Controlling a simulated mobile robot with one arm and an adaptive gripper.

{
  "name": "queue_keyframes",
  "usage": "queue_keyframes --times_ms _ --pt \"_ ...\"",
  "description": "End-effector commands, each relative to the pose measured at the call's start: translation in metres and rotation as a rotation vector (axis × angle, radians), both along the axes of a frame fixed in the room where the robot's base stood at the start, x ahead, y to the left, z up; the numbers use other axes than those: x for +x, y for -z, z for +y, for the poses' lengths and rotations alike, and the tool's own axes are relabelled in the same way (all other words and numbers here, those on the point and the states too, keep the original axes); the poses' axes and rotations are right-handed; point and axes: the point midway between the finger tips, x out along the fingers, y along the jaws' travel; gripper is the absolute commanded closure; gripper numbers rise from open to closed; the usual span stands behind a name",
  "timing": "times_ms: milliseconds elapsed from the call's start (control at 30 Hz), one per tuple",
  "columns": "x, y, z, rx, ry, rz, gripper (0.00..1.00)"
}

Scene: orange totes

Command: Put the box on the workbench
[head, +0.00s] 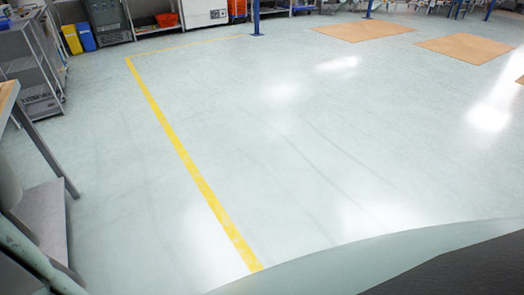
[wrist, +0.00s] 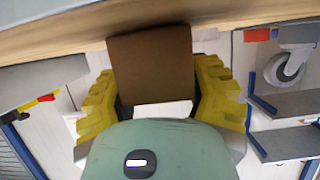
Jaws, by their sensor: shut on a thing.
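A plain brown box (wrist: 150,65) is held between the two yellow fingers of my gripper (wrist: 152,88) in the wrist view. The fingers press on its left and right sides. A wooden bench edge (wrist: 70,45) runs across the top of the wrist view, and the box overlaps it in the picture. I cannot tell whether the box touches it. In the head view, a wood-topped workbench (head: 8,97) is cut off at the left edge. The box and gripper are out of the head view.
Open pale floor (head: 330,150) with a yellow line (head: 187,170) fills the head view. A metal shelf rack (head: 30,65) stands at upper left, near yellow (head: 72,39) and blue bins (head: 86,37). Brown mats (head: 363,30) lie far right. Grey shelving (wrist: 285,140) shows at right in the wrist view.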

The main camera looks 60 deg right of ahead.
Motion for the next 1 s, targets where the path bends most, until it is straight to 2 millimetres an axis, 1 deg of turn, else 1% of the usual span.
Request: queue_keyframes --times_ms 167,200,467,700,833,900,1000 --pt "0.002 0.003 -0.001 0.002 0.004 0.0 0.9" --pt "0.001 0.002 -0.001 0.001 0.004 0.0 0.42" --pt "0.001 0.002 0.0 0.0 0.002 0.0 0.16" --pt "0.0 0.002 0.0 0.0 0.001 0.001 0.15" --pt "0.0 -0.002 0.0 0.0 0.001 0.001 0.15" --pt "-0.001 -0.002 -0.004 0.001 0.002 -0.001 0.15" --pt "-0.003 -0.006 -0.012 0.002 0.006 -0.003 0.15"
